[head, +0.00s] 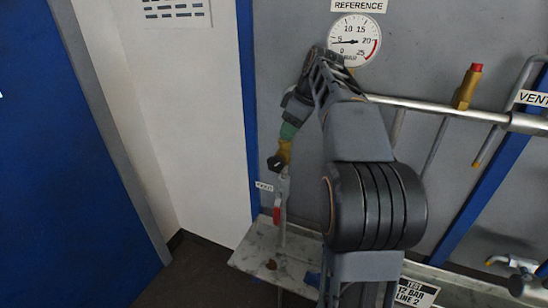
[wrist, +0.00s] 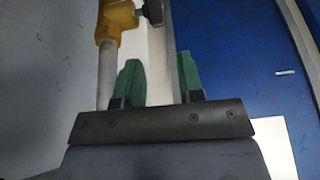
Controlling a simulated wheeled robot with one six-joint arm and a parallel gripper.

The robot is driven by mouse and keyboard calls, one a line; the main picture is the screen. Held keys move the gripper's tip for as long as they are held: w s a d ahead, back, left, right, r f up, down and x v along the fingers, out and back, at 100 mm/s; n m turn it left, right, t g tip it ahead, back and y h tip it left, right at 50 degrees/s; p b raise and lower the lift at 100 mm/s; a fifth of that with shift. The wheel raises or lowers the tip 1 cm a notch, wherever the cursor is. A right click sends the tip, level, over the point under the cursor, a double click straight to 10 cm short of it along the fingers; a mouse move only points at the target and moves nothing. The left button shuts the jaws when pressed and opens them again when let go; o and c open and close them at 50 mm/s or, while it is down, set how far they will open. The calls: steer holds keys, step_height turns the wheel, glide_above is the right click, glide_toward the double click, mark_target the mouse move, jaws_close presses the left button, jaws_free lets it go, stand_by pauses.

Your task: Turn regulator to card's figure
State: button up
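A yellow regulator body (head: 285,150) with a dark knob (head: 275,163) sits on a thin upright pipe, left of centre in the head view. In the wrist view the yellow body (wrist: 118,18) is at the top left, and the dark knob (wrist: 153,11) is beside it, cut by the top edge. My gripper (wrist: 158,66) is open and empty, its green fingers apart and short of the knob. In the head view my gripper (head: 288,131) is just above the yellow body. A card (head: 412,293) reads "12 BAR LINE 2"; its top line is unclear.
A round gauge (head: 354,41) labelled "REFERENCE" has its needle near 5. A horizontal pipe (head: 440,106) carries a yellow fitting with a red top (head: 467,87). A red handle (head: 277,214) is below the regulator. A pale ledge (head: 252,250) runs along the bottom.

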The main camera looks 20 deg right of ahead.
mark_target(277, 157)
steer(key=x, duration=1.3)
steer(key=shift+w+d, duration=0.1)
steer(key=shift+w, duration=0.2)
steer(key=c, duration=0.6)
steer(key=shift+c, duration=0.2)
steer(key=shift+f, duration=0.15)
